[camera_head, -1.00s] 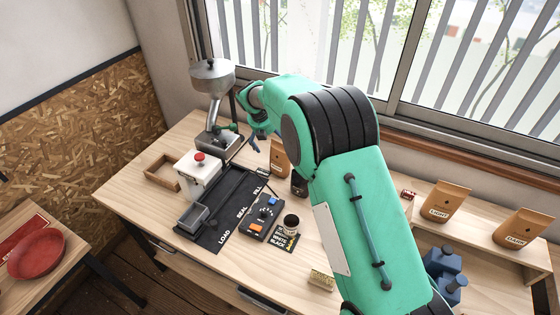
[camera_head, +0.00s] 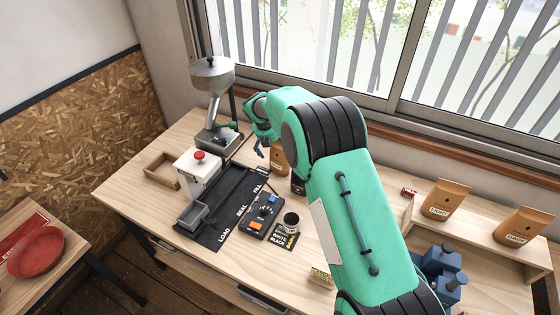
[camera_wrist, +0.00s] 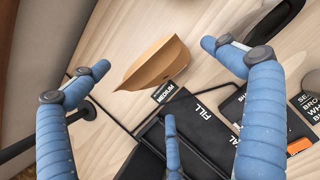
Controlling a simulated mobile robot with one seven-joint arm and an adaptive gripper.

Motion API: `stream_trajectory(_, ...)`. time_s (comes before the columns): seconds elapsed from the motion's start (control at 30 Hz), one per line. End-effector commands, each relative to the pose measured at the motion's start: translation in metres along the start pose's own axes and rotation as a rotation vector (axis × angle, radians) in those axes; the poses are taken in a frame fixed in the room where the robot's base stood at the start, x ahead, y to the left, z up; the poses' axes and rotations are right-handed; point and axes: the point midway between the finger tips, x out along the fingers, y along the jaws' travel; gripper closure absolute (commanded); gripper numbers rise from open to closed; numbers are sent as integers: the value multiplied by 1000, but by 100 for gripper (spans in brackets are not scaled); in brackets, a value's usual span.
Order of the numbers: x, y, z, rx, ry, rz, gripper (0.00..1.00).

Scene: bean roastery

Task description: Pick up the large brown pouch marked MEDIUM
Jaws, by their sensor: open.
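A brown pouch (camera_wrist: 155,65) lies in view between my spread fingers in the wrist view, seen from above; no print on it is readable there. A small dark card marked MEDIUM (camera_wrist: 165,92) is beside its lower edge. In the head view the brown pouch (camera_head: 278,158) stands near the back of the bench, partly hidden by my arm. My gripper (camera_head: 262,148) is open, just left of and close to the pouch. In the wrist view its blue fingers are apart and I see nothing held; I cannot tell whether any touches the pouch.
A black mat (camera_head: 222,222) marked LOAD, SEAL and FILL lies left of the pouch. A steel hopper machine (camera_head: 212,75) stands behind it. Pouches marked LIGHT (camera_head: 444,202) and DARK (camera_head: 521,231) stand on a riser at right.

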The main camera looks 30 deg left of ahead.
Motion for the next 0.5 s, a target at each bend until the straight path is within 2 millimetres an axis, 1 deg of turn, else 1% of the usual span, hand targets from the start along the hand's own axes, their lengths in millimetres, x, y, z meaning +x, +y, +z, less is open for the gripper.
stream_trajectory(0.03,8,0,0,0,0,0,0)
stream_trajectory(0.2,19,1,0,0,-1,2,0)
stream_trajectory(0.5,21,1,0,0,0,1,0)
